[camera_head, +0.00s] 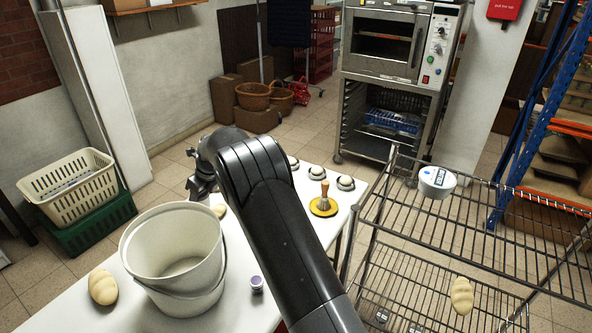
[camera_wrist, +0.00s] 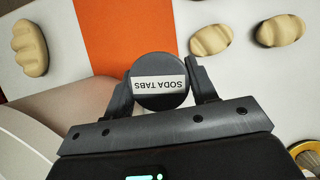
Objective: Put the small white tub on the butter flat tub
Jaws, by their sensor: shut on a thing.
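My gripper (camera_wrist: 163,75) is shut on a small round tub (camera_wrist: 160,97) with a dark grey lid and a white label reading "SODA TABS". In the wrist view the tub sits between both fingers; its sides are mostly hidden. In the head view my gripper (camera_head: 202,182) is partly hidden behind my arm, over the far side of the white table, and the held tub cannot be made out. A low white tub with a blue mark and dark lettering, likely the butter flat tub (camera_head: 437,182), stands on the wire rack's top shelf at right, apart from my gripper.
A large white bucket (camera_head: 172,258) stands on the table (camera_head: 243,313) near my arm. A purple-lidded jar (camera_head: 256,283), a brush on a yellow disc (camera_head: 323,206) and several rolls stand around. The wire rack (camera_head: 480,238) has free room on top. An oven (camera_head: 392,45) stands behind.

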